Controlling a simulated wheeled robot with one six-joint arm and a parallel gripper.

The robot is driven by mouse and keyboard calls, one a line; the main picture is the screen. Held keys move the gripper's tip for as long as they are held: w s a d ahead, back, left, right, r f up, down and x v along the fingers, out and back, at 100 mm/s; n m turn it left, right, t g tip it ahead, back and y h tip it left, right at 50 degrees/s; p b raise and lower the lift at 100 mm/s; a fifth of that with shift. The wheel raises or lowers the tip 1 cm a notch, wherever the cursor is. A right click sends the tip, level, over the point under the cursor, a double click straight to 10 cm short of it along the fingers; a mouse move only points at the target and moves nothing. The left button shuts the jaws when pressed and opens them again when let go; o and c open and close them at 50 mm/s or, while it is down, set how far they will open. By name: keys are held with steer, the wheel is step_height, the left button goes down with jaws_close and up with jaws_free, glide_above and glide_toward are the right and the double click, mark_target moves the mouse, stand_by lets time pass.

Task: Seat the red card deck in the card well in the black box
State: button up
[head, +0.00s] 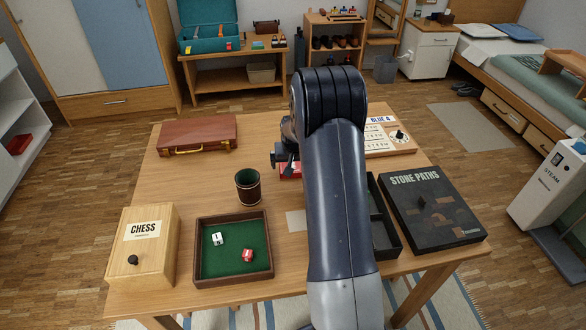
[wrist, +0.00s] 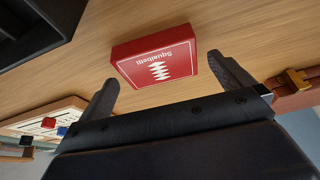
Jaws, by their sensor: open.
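The red card deck (wrist: 155,58), printed "Squabetti", lies flat on the table in the wrist view. In the head view only a small part of the red card deck (head: 290,171) shows beside my arm. My gripper (wrist: 167,76) is open and empty, its two fingers apart, with the deck just beyond and between the fingertips. In the head view my gripper (head: 284,160) is partly hidden by my arm. The black box (head: 386,222) is open, with its left part hidden behind my arm. A corner of the black box (wrist: 35,25) shows in the wrist view. I cannot make out the card well.
Left of my arm are a dice tray (head: 199,252), a dice cup (head: 248,187), a chess box (head: 148,256) and a brown case (head: 197,135). The Stone Paths box (head: 432,203) stands right of the black box. A Blue 4 board (head: 391,135) lies behind.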

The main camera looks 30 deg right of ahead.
steer(key=shift+w+d+f, duration=0.1)
steer(key=shift+w+f, duration=0.1)
steer(key=shift+f, duration=0.3)
steer(key=shift+c, duration=0.4)
steer(key=c, duration=0.9)
